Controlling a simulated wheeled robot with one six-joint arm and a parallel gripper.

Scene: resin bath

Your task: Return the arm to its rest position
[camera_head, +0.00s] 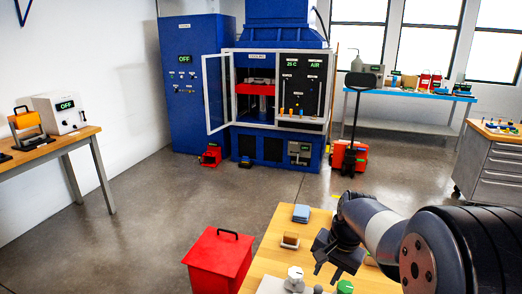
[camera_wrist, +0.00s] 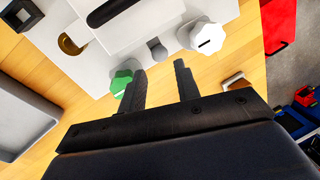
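My gripper (camera_head: 337,262) hangs over the wooden table at the bottom of the head view, at the end of my dark and white arm. In the wrist view my gripper (camera_wrist: 160,82) has its two dark fingers spread apart with nothing between them. A white device with a white knob (camera_wrist: 207,38) and a green knob (camera_wrist: 121,83) lies just beyond the fingertips. The white knob (camera_head: 295,275) and green knob (camera_head: 345,286) also show at the bottom of the head view. Whether a fingertip touches the green knob cannot be told.
A red box (camera_head: 217,262) stands left of the wooden table (camera_head: 263,262). A grey tray (camera_wrist: 22,115) is at left in the wrist view.

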